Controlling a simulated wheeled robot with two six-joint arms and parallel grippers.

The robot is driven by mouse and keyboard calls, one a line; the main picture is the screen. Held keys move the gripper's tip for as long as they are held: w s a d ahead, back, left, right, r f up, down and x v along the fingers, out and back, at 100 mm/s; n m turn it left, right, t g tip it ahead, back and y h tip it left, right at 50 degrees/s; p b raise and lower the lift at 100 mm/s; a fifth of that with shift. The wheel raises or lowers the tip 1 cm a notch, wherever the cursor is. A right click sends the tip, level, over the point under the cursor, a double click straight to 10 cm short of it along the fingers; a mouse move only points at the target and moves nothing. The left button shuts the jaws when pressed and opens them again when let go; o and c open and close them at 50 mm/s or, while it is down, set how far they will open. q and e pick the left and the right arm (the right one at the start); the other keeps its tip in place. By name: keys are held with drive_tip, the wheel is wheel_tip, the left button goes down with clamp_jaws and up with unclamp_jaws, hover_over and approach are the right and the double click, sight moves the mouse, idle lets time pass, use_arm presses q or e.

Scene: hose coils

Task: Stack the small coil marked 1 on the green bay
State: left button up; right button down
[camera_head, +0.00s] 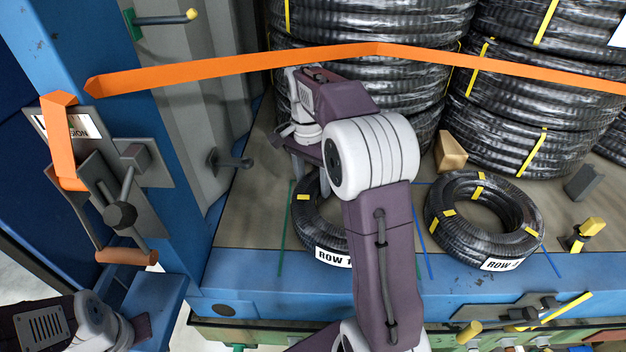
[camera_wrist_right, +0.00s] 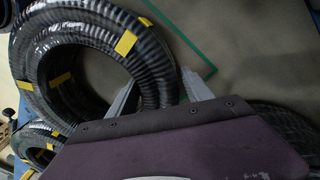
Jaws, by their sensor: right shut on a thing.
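The small coil marked "ROW 1" (camera_head: 318,240) is black ribbed hose with yellow bands and a white label facing front. In the head view it lies at the green floor line, partly hidden behind my right arm. My right gripper (camera_head: 303,162) is at the coil's far left side, its fingertips mostly hidden there. In the right wrist view, the gripper (camera_wrist_right: 160,92) has one finger on each side of the hose ring (camera_wrist_right: 150,62) and is shut on it. The green bay line (camera_wrist_right: 205,78) shows beside the ring. My left gripper is not in view; only part of its arm shows.
A second small coil (camera_head: 462,237) lies to the right by blue lines. Tall stacks of large coils (camera_head: 535,110) stand behind. An orange strap (camera_head: 240,68) crosses in front of them. A blue post (camera_head: 165,110) with a lever bracket stands at left. A wooden wedge (camera_head: 450,152) sits between.

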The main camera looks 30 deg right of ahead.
drive_tip(key=shift+f+b, duration=0.45)
drive_tip(key=shift+f, duration=0.15)
idle(0.9)
drive_tip(key=shift+c, duration=2.1)
unclamp_jaws()
drive_tip(key=shift+o, duration=0.3)
drive_tip(key=shift+s, duration=0.1)
drive_tip(key=shift+w+a+r+p, duration=0.1)
drive_tip(key=shift+w+r+p, duration=0.05)
drive_tip(key=shift+r+p, duration=1.75)
drive_tip(key=shift+w+a+r+p, duration=0.1)
drive_tip(key=shift+r+p, duration=1.55)
drive_tip(key=shift+p, duration=0.3)
